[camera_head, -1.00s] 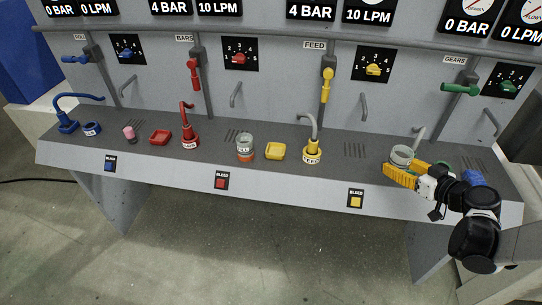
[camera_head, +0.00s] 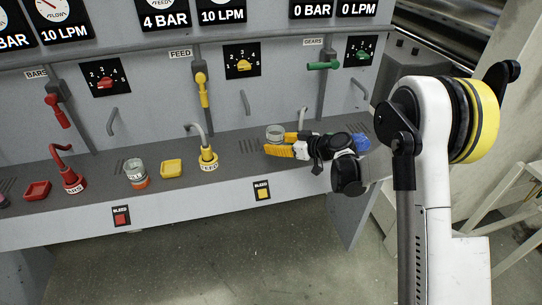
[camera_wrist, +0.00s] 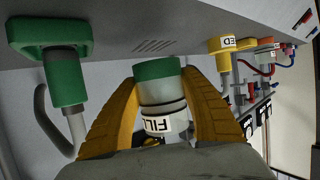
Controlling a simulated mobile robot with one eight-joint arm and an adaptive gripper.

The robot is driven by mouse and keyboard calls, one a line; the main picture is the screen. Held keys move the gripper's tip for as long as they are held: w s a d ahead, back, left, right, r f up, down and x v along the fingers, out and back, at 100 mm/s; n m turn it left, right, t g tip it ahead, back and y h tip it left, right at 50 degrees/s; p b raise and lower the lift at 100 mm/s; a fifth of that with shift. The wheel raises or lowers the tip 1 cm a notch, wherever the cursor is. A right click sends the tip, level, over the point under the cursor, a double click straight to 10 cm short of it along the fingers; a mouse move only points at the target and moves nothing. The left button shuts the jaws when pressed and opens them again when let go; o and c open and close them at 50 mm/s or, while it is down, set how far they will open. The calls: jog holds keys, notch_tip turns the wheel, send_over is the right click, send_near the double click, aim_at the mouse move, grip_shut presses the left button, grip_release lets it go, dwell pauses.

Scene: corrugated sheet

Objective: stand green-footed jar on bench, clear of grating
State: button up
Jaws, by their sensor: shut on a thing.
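My gripper (camera_head: 287,147) is shut on the green-footed jar (camera_head: 275,132), with its yellow fingers on either side of the glass. In the wrist view, the jar (camera_wrist: 162,100) shows its green foot (camera_wrist: 157,69) toward the bench and a label reading FILL. I cannot tell whether the foot touches the bench (camera_head: 228,147). A slotted grating (camera_head: 250,146) lies just left of the jar in the head view. In the wrist view, a grating (camera_wrist: 155,46) shows beyond the foot, apart from it in the picture.
The yellow FEED spout (camera_head: 208,160) stands left of the jar. A green-based spout (camera_wrist: 64,78) and a green dish (camera_wrist: 48,30) show in the wrist view. Farther left are a yellow dish (camera_head: 171,168) and an orange-footed jar (camera_head: 136,172). Another grating (camera_head: 360,128) lies to the right.

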aim_at(272, 158)
jog(key=shift+w+a+f, duration=0.55)
jog(key=shift+w+f, duration=0.15)
jog(key=shift+w, duration=0.1)
jog(key=shift+f+b, duration=1.15)
jog(key=shift+f, duration=0.7)
jog(key=shift+f, duration=0.2)
jog(key=o, duration=1.3)
jog(key=shift+c, duration=0.2)
jog(key=shift+r, duration=0.1)
